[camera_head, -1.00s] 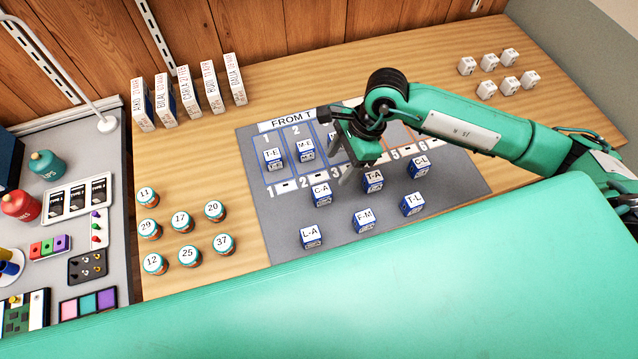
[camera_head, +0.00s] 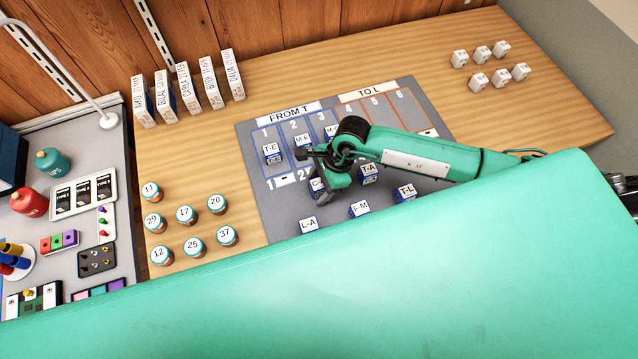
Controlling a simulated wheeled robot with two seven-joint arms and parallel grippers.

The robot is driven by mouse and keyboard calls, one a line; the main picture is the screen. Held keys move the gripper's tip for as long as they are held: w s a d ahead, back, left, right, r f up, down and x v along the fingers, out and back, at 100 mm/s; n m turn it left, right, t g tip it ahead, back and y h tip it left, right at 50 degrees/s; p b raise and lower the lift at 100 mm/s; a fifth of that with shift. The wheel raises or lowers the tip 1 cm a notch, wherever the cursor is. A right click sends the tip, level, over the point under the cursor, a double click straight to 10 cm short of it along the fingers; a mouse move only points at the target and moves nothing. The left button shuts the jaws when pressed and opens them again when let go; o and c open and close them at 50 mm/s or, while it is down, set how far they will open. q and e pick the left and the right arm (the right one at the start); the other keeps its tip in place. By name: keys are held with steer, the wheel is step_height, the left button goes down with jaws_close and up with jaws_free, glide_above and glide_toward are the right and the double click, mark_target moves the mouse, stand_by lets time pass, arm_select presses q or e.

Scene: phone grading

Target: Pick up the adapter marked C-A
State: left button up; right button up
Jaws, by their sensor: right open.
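The adapter marked C-A (camera_head: 316,185) is a small white-and-blue block on the grey mat (camera_head: 263,205), below the numbered slots. It is largely hidden by my right gripper (camera_head: 327,190), which points down at it from above. The right gripper is open; I cannot tell whether its fingers stand around the block or touch it. My left gripper is not in view.
Blocks T-A (camera_head: 369,173), T-L (camera_head: 405,192), F-M (camera_head: 359,209) and L-A (camera_head: 309,225) stand close by. T-E (camera_head: 272,153) and M-E (camera_head: 302,140) stand in slots. Round numbered jars (camera_head: 186,215) are left of the mat. White cubes (camera_head: 480,80) sit far right.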

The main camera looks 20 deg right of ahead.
steer(key=c, duration=1.1)
steer(key=shift+o, duration=0.2)
